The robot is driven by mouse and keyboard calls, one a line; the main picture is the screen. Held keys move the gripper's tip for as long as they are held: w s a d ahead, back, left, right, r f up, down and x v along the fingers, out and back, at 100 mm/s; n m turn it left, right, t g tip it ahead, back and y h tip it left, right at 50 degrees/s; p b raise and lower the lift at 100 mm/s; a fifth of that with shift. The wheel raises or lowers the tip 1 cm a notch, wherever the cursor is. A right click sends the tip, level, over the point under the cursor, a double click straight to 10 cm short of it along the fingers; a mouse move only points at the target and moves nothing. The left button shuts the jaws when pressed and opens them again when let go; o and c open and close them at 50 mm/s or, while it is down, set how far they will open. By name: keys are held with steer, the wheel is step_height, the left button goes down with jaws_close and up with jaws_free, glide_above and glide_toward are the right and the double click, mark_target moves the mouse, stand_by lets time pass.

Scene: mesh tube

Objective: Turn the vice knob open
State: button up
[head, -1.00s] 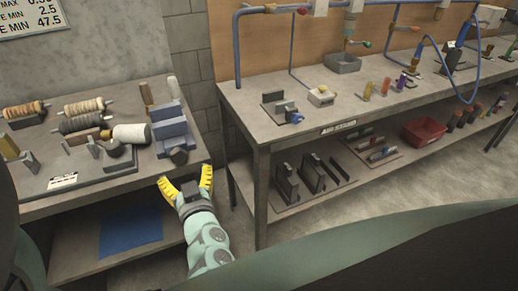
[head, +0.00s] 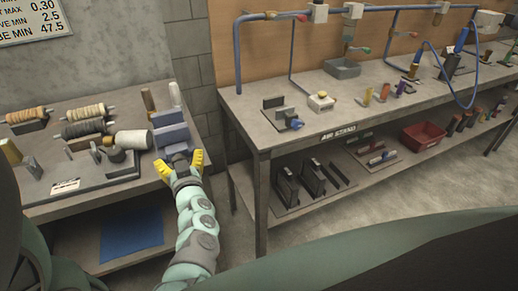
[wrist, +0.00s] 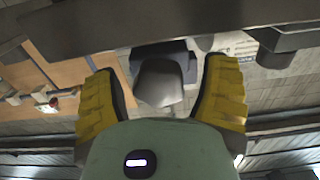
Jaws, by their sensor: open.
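A blue vice (head: 171,136) stands at the right front corner of the left bench. Its dark grey knob (head: 180,157) faces the bench's front edge. In the wrist view the knob (wrist: 160,80) shows as a grey rounded block with a dark block behind it. My gripper (head: 178,165) has yellow fingers and is open at the front of the vice. In the wrist view the fingers (wrist: 163,85) stand either side of the knob, with a visible gap on both sides. The gripper hides part of the knob in the head view.
The left bench (head: 112,192) holds several thread spools (head: 84,127), a white-ended roller (head: 131,139) and upright pegs close to the vice. A lower shelf carries a blue sheet (head: 131,233).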

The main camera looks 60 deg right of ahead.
steer(key=c, duration=1.2)
steer(key=shift+a+f+n+b, duration=0.1)
steer(key=shift+f+n+b, duration=0.1)
steer(key=shift+n+b, duration=1.1)
steer(key=shift+b, duration=0.15)
steer(key=shift+n+b, duration=0.6)
steer(key=shift+n, duration=0.3)
steer(key=shift+r, duration=0.25)
steer(key=o, duration=1.2)
